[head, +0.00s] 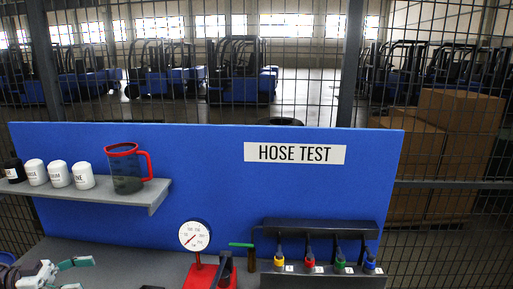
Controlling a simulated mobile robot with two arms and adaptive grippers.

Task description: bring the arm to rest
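My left gripper (76,274) is at the lower left corner, low over the grey bench (120,262). Its two green-tinted fingers are apart and nothing shows between them. The lower finger is partly cut by the picture's bottom edge. It is well left of the gauge (195,236), a white dial on a red base. My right gripper is not in this view.
A grey shelf (150,196) on the blue panel (250,190) holds a red-rimmed pitcher (127,172), white containers (59,175) and a dark one. A black rack (320,228) with coloured hose connectors stands right. The bench between gripper and gauge is mostly clear.

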